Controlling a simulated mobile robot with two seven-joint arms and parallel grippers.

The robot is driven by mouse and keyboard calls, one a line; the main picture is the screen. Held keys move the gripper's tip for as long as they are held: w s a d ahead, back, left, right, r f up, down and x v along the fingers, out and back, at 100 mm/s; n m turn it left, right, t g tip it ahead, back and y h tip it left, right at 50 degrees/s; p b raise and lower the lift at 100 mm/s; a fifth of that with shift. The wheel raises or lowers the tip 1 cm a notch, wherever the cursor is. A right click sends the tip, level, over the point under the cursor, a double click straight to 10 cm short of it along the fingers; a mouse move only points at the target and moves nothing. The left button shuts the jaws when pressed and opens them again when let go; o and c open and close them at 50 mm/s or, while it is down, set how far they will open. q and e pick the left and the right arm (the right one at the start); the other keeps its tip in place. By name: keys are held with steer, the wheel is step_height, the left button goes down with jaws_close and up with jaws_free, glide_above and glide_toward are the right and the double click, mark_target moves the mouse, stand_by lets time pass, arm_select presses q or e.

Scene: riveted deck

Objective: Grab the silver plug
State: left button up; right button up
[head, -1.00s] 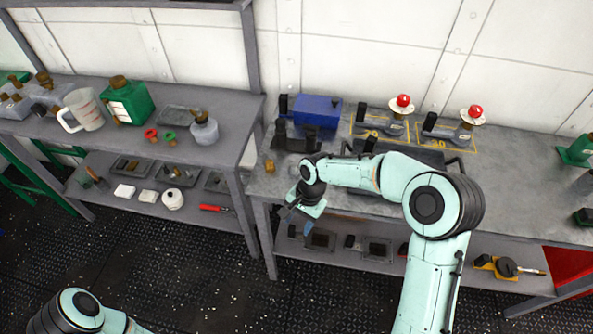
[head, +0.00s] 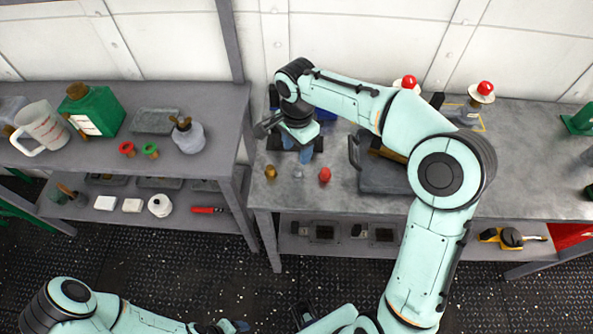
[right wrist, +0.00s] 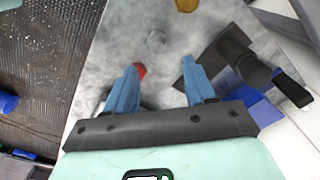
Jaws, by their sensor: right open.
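The silver plug (head: 298,172) is a small grey piece standing on the right-hand metal bench near its front left corner. It is between a gold plug (head: 270,172) and a red plug (head: 324,175). My right gripper (head: 296,149) is open and empty, fingers down, above the bench and behind the plugs. In the right wrist view the silver plug (right wrist: 155,40) shows beyond the gap between the blue fingertips (right wrist: 161,68). The red plug (right wrist: 140,71) is partly hidden by one finger there. My left gripper (head: 236,326) shows only in part at the bottom edge.
A black-based fixture and blue box (head: 325,115) stand behind my right gripper, partly hidden. A grey tray with a handle (head: 378,178) lies right of the plugs. Red-topped levers (head: 486,89) stand at the back. The left bench (head: 80,160) is separated by a narrow gap.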

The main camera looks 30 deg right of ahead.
mark_target(298, 169)
step_height(298, 169, down, 3)
steer(key=shift+f, duration=0.2)
steer(key=shift+s+f, duration=0.15)
steer(key=shift+f, duration=2.45)
jaws_close()
